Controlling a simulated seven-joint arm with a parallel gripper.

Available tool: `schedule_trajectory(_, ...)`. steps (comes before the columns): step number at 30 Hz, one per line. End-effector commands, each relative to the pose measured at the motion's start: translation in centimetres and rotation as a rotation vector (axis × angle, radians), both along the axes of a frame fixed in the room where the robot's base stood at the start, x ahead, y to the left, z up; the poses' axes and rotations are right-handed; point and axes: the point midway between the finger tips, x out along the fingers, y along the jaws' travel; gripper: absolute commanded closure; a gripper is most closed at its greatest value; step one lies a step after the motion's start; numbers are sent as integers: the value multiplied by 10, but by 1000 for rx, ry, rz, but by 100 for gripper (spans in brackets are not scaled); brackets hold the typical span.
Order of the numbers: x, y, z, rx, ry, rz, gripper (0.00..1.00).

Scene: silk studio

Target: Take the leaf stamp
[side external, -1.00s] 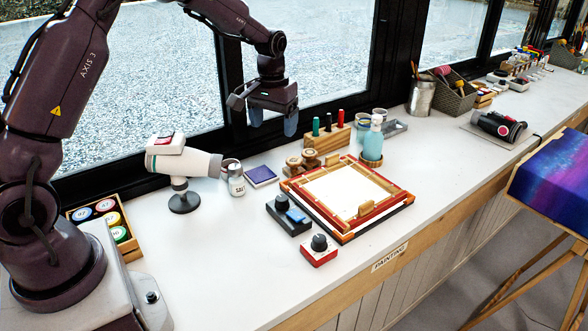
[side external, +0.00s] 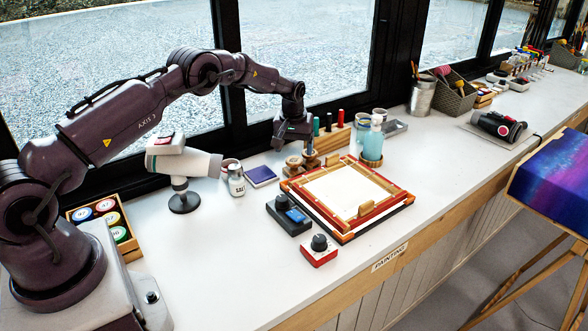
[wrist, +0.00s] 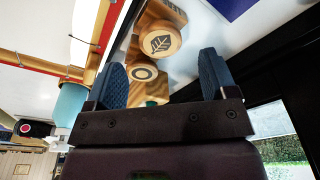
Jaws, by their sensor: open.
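The leaf stamp (wrist: 160,42) is a round wooden stamp with a dark leaf mark on its top. In the wrist view it lies ahead of my gripper (wrist: 162,66), near the gap between the two blue fingertips but beyond them. A second round stamp with a ring mark (wrist: 143,73) lies beside it, between the fingers in that view. In the side view my gripper (side external: 307,147) is low over the group of wooden stamps (side external: 294,163) and partly hides them; I cannot tell there which one bears the leaf. My gripper is open and holds nothing.
The red-edged wooden frame (side external: 350,200) lies right in front of the stamps. A teal bottle (side external: 372,142) and a wooden block with coloured handles (side external: 330,138) stand close by. A purple ink pad (side external: 261,176) lies to the left.

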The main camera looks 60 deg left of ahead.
Motion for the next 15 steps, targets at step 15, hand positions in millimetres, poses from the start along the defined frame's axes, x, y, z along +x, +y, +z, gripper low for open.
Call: schedule_trajectory(15, 1, 4, -55, 1, -1, 0, 22)
